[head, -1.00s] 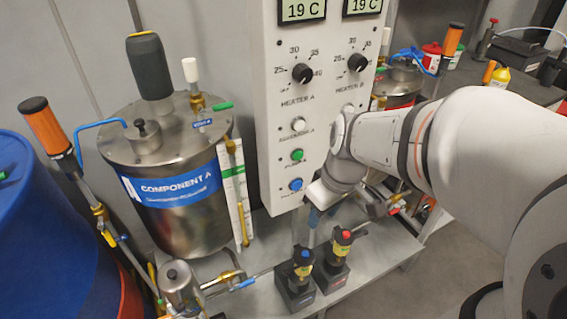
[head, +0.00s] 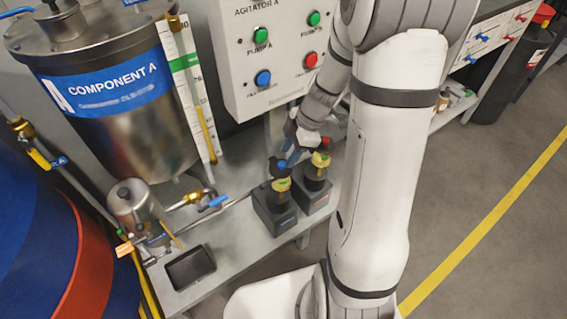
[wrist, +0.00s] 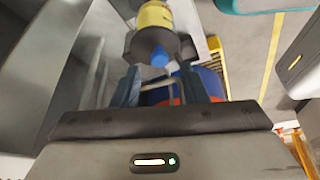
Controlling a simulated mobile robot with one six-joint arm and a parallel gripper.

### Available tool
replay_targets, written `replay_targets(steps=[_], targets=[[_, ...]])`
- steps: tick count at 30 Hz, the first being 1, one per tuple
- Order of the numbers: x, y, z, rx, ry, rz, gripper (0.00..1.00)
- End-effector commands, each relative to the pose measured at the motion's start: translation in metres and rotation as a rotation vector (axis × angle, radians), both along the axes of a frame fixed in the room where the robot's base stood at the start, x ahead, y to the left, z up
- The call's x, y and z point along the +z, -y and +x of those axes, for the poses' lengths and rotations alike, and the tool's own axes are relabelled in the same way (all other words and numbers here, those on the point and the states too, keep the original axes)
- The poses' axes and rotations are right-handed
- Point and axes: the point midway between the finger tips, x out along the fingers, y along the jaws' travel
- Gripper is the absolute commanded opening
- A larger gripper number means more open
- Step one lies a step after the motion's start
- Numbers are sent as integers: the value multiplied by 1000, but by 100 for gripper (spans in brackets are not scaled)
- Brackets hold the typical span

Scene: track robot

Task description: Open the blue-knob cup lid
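The blue-knob cup (head: 277,190) stands on the metal bench, a dark cup with a yellow band and a blue knob (head: 282,164) on its lid. The red-knob cup (head: 318,172) stands just right of it. My gripper (head: 289,150) is close above the blue knob, partly hidden by my own arm. In the wrist view my gripper (wrist: 163,80) is open, with its two fingers apart. The blue knob also shows there (wrist: 160,57), near the fingertips and between their lines. I cannot tell whether they touch it. The cup's yellow band (wrist: 154,17) shows beyond.
The white control panel (head: 240,70) hangs close behind the cups. A steel tank (head: 125,120) and a small steel pot (head: 135,205) stand to the left. A dark tray (head: 190,267) lies on the bench near its front edge. Open floor (head: 500,150) lies right.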

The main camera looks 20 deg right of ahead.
Motion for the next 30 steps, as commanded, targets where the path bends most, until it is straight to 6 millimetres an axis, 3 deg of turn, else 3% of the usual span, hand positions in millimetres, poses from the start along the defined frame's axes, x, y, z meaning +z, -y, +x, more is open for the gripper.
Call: replay_targets(steps=[6, 18, 30], targets=[[-31, -12, 1, -1, -2, 0, 39], [-38, -15, 1, -3, -1, -1, 39], [-38, -15, 1, -4, -2, -1, 7]])
